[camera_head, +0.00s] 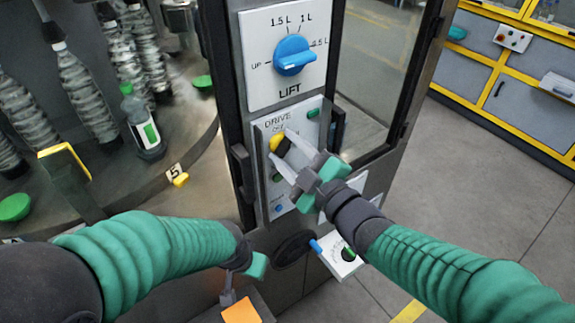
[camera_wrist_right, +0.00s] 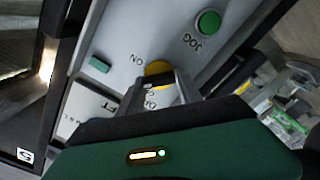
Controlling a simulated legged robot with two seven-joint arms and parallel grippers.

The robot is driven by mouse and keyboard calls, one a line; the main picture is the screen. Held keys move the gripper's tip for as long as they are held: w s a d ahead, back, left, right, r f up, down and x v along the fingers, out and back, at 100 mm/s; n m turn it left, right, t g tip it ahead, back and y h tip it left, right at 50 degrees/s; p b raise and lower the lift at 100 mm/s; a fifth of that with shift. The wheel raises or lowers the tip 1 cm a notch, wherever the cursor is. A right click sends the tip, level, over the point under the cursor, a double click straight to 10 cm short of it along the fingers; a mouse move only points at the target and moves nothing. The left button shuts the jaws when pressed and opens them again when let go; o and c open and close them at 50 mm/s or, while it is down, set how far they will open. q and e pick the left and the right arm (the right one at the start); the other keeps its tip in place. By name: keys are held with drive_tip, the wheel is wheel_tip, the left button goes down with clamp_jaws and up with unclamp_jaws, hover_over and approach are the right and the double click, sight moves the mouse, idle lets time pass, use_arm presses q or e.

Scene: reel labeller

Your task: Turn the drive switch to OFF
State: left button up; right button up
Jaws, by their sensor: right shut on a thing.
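The drive switch (camera_head: 277,142) is a yellow knob on the grey DRIVE panel (camera_head: 260,180), below the LIFT plate. My right gripper (camera_head: 281,150) reaches in from the right, and its pale fingers are closed around the knob. In the right wrist view the yellow knob (camera_wrist_right: 158,69) shows between and beyond the fingertips (camera_wrist_right: 163,82), with the ON label beside it. The fingers hide part of the knob and labels, so I cannot tell which way it points. My left gripper (camera_head: 255,268) is low in the middle, away from the panel; its jaws are not clear.
The blue LIFT knob (camera_head: 293,55) is just above. A green JOG button (camera_wrist_right: 208,22) and a small green rectangular piece (camera_wrist_right: 100,64) are near the switch. A bottle (camera_head: 141,125) stands on the round machine at left. Open floor (camera_head: 480,170) lies at right.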

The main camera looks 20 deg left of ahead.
drive_tip(key=n+b, duration=0.3)
drive_tip(key=b, duration=0.1)
drive_tip(key=f+n+b, duration=0.1)
drive_tip(key=n+b, duration=0.2)
drive_tip(key=b, duration=0.1)
drive_tip(key=shift+s+a, duration=0.1)
drive_tip(key=shift+n+b, duration=1.3)
drive_tip(key=o, duration=1.4)
drive_tip(key=shift+s+r, duration=0.1)
drive_tip(key=shift+r, duration=0.1)
drive_tip(key=shift+c, duration=0.2)
